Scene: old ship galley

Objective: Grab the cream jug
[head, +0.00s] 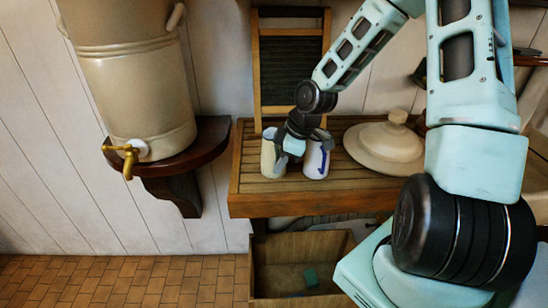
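A cream-coloured jug (267,158) stands upright on the slatted wooden counter (300,194), near its left end. My gripper (291,148) is pointed down at the jug's upper right side, between it and a white vessel with a blue mark. The gripper hides part of the jug's rim and right side. Its fingers are small and dark here. I cannot tell whether they are open or shut, or whether they touch the jug.
The white vessel with the blue mark (317,160) stands close to the jug's right. A large cream lid (385,148) lies further right. A washboard (290,62) leans behind. A big urn (135,90) with a brass tap stands on a left shelf (205,145). A wooden crate (282,283) is below.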

